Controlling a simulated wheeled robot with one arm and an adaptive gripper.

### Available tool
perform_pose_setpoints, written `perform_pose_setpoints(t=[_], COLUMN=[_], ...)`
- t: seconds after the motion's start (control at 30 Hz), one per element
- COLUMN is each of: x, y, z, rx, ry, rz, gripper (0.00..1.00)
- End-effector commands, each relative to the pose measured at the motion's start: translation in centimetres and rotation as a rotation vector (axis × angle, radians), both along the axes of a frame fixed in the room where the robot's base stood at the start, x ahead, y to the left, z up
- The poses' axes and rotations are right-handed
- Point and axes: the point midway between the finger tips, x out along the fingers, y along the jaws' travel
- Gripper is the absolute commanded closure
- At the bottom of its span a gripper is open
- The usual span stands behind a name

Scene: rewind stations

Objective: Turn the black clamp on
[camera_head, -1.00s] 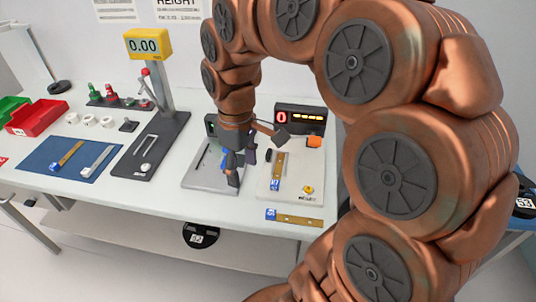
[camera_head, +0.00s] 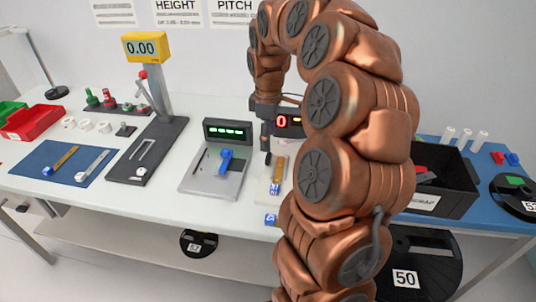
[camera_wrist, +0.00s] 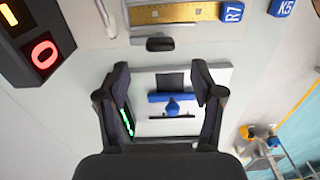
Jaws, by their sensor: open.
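The black clamp (camera_wrist: 160,44) shows in the wrist view as a small dark piece beside the edge of a brass ruler (camera_wrist: 175,13) with a blue R7 block at its end. In the head view I cannot make it out behind my arm. My gripper (camera_wrist: 162,95) is open and empty. Its two dark fingers are apart, and the black clamp lies past their tips in the wrist picture, not between them. In the head view my gripper (camera_head: 266,150) hangs over the pale station with the red 0 display (camera_head: 282,121).
A grey station with a blue clamp (camera_head: 226,160) and green-lit display (camera_head: 227,130) stands to the left. It shows between the fingers in the wrist view. Further left are a yellow height gauge (camera_head: 147,46) and blue mat (camera_head: 45,172). A black scrap bin (camera_head: 450,185) stands right.

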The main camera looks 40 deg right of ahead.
Motion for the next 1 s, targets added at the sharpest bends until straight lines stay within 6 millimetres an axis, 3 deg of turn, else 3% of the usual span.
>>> perform_pose_setpoints(t=[0.4,0.77,1.0], x=[-0.1,-0.1,0.0], y=[0.0,0.0,0.0], z=[-5.5,-6.5,-6.5], rx=[0.001,0.001,0.001], ry=[0.001,-0.001,-0.001], rz=[-0.001,-0.001,-0.001], gripper=[0.33,0.33,0.56])
